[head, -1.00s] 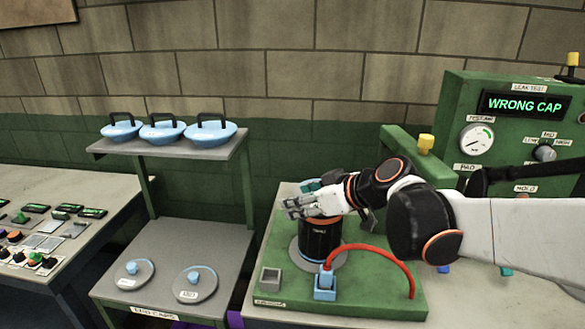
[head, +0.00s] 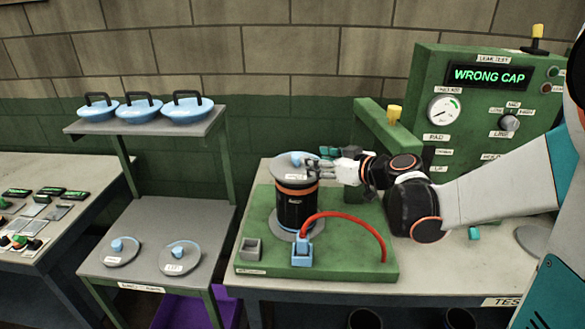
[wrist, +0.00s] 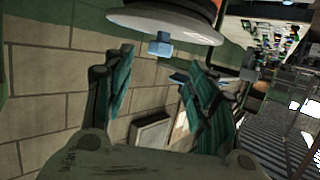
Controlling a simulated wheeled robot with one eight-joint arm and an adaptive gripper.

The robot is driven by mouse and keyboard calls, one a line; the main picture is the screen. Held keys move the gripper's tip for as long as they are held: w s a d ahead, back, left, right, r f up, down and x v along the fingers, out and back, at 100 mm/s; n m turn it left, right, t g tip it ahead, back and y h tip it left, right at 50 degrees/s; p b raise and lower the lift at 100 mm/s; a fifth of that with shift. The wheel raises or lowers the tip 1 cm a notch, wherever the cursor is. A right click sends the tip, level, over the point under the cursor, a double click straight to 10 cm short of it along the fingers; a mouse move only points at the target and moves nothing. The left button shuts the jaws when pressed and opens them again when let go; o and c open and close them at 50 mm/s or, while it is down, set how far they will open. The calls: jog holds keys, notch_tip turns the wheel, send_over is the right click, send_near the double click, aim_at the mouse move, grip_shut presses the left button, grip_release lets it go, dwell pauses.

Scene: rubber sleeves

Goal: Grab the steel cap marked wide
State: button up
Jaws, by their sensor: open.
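A grey steel cap (head: 284,168) with a blue knob lies on top of the black sleeve (head: 296,208) with orange bands. Two more steel caps with blue knobs, a left one (head: 113,257) and a right one (head: 179,266), lie on the lower shelf. Their small labels are too blurred to read, so I cannot tell which is marked wide. My gripper (head: 314,161) is open at the right side of the sleeve's cap. In the wrist view the same cap (wrist: 178,26) and its knob show just beyond the open teal fingers (wrist: 157,65), not gripped.
The sleeve stands on a green base (head: 345,255) with a red hose (head: 352,218) and blue block. The green tester (head: 470,115) reads WRONG CAP. A green post (head: 375,128) stands behind my gripper. Several blue lids (head: 139,107) fill the upper shelf.

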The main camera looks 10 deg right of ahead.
aim_at(297, 164)
jog(key=b+x, duration=0.1)
jog(key=x, duration=0.6)
jog(key=shift+w+a+b, duration=0.1)
jog(key=shift+w+b, duration=0.1)
jog(key=shift+b, duration=0.15)
grip_shut()
